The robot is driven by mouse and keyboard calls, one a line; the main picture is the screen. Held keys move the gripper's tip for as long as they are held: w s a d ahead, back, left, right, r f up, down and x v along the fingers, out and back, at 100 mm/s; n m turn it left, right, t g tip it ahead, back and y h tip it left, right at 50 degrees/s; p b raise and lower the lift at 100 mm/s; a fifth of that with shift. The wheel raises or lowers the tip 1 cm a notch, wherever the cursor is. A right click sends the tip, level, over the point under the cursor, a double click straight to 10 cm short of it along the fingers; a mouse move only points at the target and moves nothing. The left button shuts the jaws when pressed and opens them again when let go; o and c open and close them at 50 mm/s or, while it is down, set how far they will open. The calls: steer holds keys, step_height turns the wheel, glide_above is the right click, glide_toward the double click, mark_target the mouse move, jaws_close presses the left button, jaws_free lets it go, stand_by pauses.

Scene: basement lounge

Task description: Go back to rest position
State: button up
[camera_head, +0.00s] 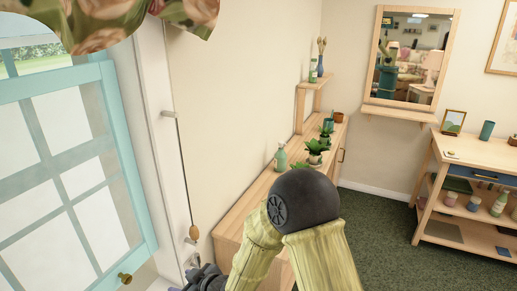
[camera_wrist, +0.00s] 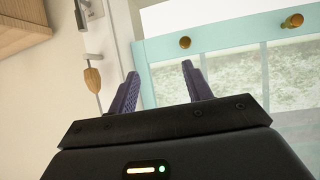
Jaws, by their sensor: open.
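My gripper (camera_wrist: 158,82) shows in the wrist view with its two dark fingers spread apart and nothing between them. It points toward the window frame, with the teal window sash (camera_wrist: 222,43) beyond and to the right of the fingers. In the head view my arm is bent at lower centre, in front of the wooden cabinet, and a dark part of the gripper end shows low beside the window. The fingertips are not clear there. The teal window sash (camera_head: 118,155) stands at the left, swung at an angle to the wall, with a brass knob (camera_head: 125,278) low on it.
A wooden cabinet (camera_head: 257,205) with plants and bottles runs along the wall, close to my arm. A cord with a wooden pull (camera_head: 194,233) hangs beside the window. A wooden shelf table (camera_head: 470,157) stands at the right. Green carpet (camera_head: 377,225) between them is clear.

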steer(key=w+d+r+m+h, duration=0.1)
steer(key=d+m+h, duration=0.1)
steer(key=d, duration=0.5)
steer(key=w+d+r+m+h+p, duration=0.1)
steer(key=d+r+h, duration=0.15)
steer(key=d, duration=0.45)
steer(key=w+d+r+m+h, duration=0.1)
steer(key=d+m+h, duration=0.1)
steer(key=d, duration=0.5)
steer(key=s+d+r+m+g+h+p, duration=0.1)
steer(key=s+d+r+m+g+h, duration=0.2)
steer(key=s+d+m, duration=0.4)
steer(key=s+d+r+h, duration=0.1)
steer(key=s+d, duration=0.5)
steer(key=d, duration=0.3)
steer(key=shift+d+r+m, duration=0.2)
steer(key=shift+d+m, duration=0.1)
steer(key=shift+d, duration=0.1)
steer(key=shift+c, duration=0.4)
